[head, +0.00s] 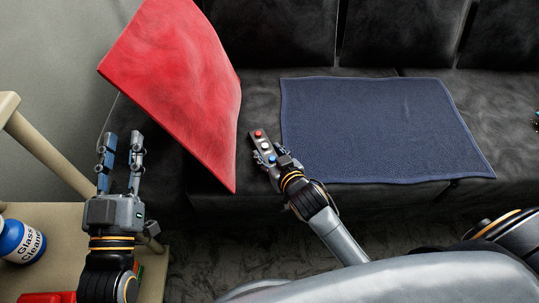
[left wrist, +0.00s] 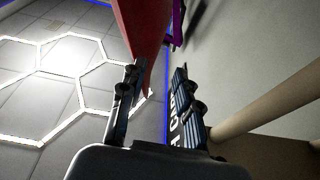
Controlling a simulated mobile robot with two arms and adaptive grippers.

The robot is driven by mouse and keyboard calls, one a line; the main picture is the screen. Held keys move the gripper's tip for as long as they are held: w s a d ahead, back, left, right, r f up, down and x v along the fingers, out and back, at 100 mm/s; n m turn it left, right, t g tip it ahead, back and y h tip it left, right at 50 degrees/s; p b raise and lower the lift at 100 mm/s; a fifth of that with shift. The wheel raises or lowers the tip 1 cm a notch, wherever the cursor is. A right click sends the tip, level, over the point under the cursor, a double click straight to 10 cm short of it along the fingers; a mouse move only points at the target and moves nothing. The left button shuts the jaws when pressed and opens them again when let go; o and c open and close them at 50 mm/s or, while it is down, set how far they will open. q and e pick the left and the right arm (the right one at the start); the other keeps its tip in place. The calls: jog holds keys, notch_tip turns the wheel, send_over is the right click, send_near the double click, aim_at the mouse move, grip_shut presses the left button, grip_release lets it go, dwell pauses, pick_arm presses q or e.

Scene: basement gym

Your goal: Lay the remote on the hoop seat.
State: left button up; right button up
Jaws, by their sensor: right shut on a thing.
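The dark remote (head: 259,137), with red, white and blue buttons, is held in my right gripper (head: 272,158). That gripper is shut on its near end. The remote is in front of the dark sofa seat (head: 262,95), between a red cushion and a blue cloth; I cannot tell its height above the seat. My left gripper (head: 121,150) is open and empty, left of the red cushion. Its open fingers also show in the left wrist view (left wrist: 155,95). I cannot make out a hoop-shaped seat in either view.
The red cushion (head: 185,85) stands tilted at the sofa's left end. The blue cloth (head: 380,125) lies flat on the seat. A Glass Cleaner bottle (head: 20,240) stands on a pale wooden shelf (head: 60,225) at lower left. A small colourful thing (head: 536,120) is at the right edge.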

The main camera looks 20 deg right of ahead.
jog(key=shift+f, duration=0.15)
jog(key=shift+f, duration=0.1)
jog(key=o, duration=1.3)
jog(key=shift+f, duration=0.15)
jog(key=shift+c, duration=0.2)
